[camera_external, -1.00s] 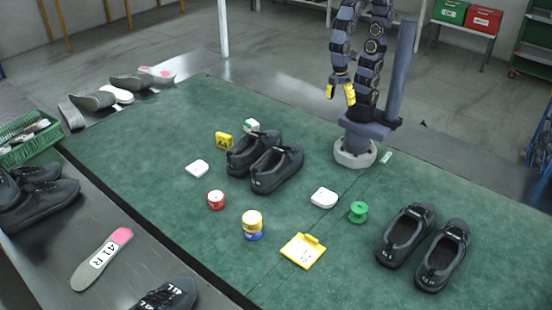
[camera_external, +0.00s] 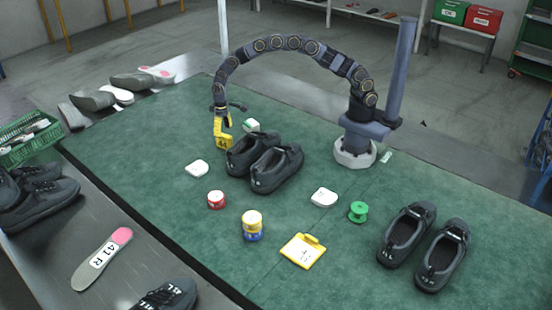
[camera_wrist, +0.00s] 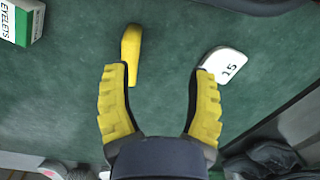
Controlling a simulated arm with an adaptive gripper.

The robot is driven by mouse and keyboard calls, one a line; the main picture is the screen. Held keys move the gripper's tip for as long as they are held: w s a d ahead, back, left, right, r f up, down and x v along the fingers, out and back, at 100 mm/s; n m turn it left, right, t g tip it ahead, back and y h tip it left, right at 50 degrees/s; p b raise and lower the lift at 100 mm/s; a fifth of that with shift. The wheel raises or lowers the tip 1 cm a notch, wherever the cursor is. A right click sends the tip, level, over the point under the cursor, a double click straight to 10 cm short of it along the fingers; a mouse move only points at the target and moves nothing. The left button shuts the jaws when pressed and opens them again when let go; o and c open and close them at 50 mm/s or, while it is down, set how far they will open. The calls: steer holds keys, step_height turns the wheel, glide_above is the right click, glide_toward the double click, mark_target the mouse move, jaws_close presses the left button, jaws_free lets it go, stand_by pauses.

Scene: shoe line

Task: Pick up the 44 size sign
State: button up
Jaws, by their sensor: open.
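The yellow 44 size sign (camera_external: 224,143) stands on the green mat, left of a pair of dark shoes. In the wrist view the sign (camera_wrist: 131,48) is a narrow yellow piece seen from above. My gripper (camera_external: 222,129) is just above the sign, and its yellow fingers overlap the sign's top in the external view. In the wrist view my gripper (camera_wrist: 160,72) is open, with the sign ahead of the gap, nearer the left finger. I cannot tell whether a finger touches it.
A green-and-white eyelets box (camera_wrist: 22,20) stands behind the sign; it also shows in the external view (camera_external: 251,125). Dark shoes (camera_external: 265,160) stand close on the right. A white pad (camera_wrist: 228,65) marked 15 lies near the right finger. The mat (camera_external: 130,170) is clear on the left.

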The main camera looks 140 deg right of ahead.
mark_target(225, 144)
steer(key=shift+m, duration=0.6)
steer(key=s+d+f, duration=0.3)
steer(key=shift+s+d, duration=0.25)
steer(key=shift+s, duration=0.05)
steer(key=f, duration=0.7)
steer(key=shift+w+a, duration=0.15)
steer(key=shift+w, duration=0.2)
jaws_close()
